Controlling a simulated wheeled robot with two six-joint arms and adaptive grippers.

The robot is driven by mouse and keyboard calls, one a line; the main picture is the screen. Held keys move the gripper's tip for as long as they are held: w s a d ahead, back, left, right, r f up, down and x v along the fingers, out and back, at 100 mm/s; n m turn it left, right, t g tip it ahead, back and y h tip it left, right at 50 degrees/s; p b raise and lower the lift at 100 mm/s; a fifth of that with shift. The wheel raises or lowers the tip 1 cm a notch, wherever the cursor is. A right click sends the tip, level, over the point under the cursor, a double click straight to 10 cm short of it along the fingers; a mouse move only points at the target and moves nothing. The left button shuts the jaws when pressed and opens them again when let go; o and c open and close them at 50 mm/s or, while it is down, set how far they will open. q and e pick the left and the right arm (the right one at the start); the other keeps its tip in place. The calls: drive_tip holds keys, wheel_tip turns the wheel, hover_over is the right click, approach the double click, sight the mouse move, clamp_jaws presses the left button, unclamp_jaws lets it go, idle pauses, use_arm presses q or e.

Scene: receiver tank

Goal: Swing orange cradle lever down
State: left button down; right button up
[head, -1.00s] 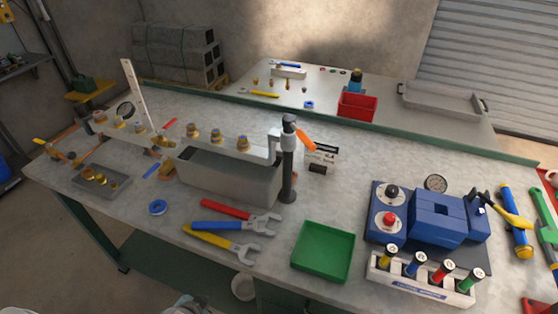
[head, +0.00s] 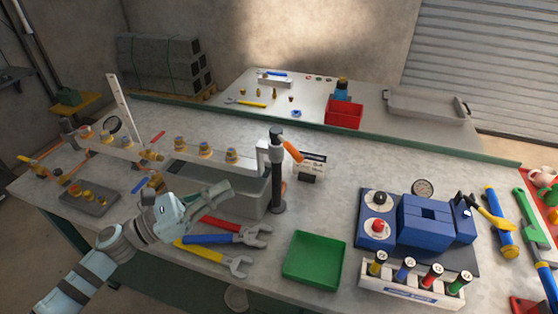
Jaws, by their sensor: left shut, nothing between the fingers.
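The orange cradle lever (head: 293,151) sticks out to the right, sloping down, from the top of a dark upright post (head: 278,185). The post stands at the right end of a long grey bar (head: 130,151) that carries several brass fittings. A grey tank (head: 240,197) sits below the bar. My left gripper (head: 226,190) is shut and empty in front of the tank, left of the post and apart from the lever. It hides part of the tank's front. My right gripper is not in view.
Red, blue and yellow wrenches (head: 225,239) lie in front of the tank, close to my left arm. A green tray (head: 315,260) lies right of them. A blue device (head: 425,220) and a rack of colored cylinders (head: 412,283) stand farther right.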

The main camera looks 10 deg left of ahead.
sight(291, 154)
use_arm(q)
drive_tip(key=p+x, duration=0.5)
drive_tip(key=x, duration=0.8)
drive_tip(key=shift+s+d+r, duration=0.1)
drive_tip(key=shift+d+r, duration=0.1)
drive_tip(key=shift+d, duration=0.05)
drive_tip(key=shift+w+d+f+m, duration=0.1)
drive_tip(key=shift+w+d+m, duration=0.15)
drive_tip(key=shift+d+m, duration=0.05)
